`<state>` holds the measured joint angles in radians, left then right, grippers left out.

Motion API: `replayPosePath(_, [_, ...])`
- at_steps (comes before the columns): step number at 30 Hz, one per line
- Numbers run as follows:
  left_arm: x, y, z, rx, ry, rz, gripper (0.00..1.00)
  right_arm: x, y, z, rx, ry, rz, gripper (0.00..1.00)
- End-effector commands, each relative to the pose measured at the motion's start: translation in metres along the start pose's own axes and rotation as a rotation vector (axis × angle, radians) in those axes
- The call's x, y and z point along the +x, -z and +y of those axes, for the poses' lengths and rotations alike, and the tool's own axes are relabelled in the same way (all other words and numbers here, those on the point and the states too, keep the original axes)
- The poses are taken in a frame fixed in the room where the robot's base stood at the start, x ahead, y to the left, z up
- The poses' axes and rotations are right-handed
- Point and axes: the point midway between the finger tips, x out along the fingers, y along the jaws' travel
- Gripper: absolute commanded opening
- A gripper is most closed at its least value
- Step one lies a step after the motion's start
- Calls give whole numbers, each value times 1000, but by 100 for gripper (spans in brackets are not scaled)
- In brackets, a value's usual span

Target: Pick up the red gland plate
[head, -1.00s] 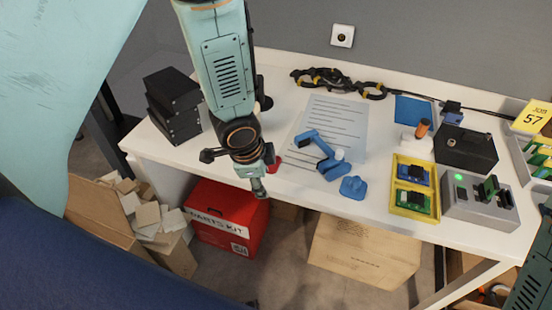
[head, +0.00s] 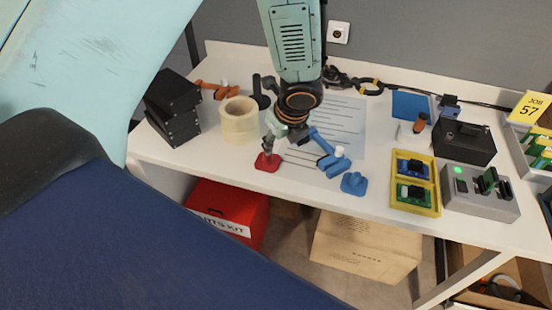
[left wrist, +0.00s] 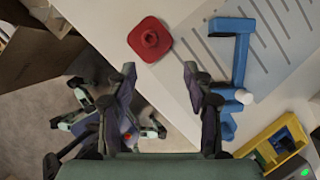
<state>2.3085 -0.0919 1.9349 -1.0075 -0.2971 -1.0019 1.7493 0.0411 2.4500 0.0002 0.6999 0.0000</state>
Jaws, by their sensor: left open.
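The red gland plate (head: 267,162) lies flat on the white table near its front edge. It is a small rounded square with a raised round boss. In the left wrist view the plate (left wrist: 150,39) is beyond my fingertips, a little left of the middle between them. My left gripper (head: 270,148) hangs just over the plate in the head view, partly covering it. In the left wrist view my left gripper (left wrist: 159,70) has its two fingers apart with nothing between them. My right gripper is not in view.
A blue bracket-like part (head: 328,155) and a small blue plate (head: 354,183) lie right of the red plate. A tape roll (head: 239,121) and black boxes (head: 173,106) stand left. A yellow tray (head: 415,183) and grey device (head: 480,192) are at right.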

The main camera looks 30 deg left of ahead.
Motion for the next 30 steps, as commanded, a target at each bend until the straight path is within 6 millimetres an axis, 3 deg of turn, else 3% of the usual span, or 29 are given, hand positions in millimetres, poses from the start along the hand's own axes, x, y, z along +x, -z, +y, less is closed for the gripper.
replayPosePath(7, [5,-6,10,93,-37,-22,52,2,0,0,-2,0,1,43])
replayPosePath(24, [74,-10,13,94,-35,-20,52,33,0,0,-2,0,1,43])
replayPosePath(30, [79,-12,13,95,-34,-22,52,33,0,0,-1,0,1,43])
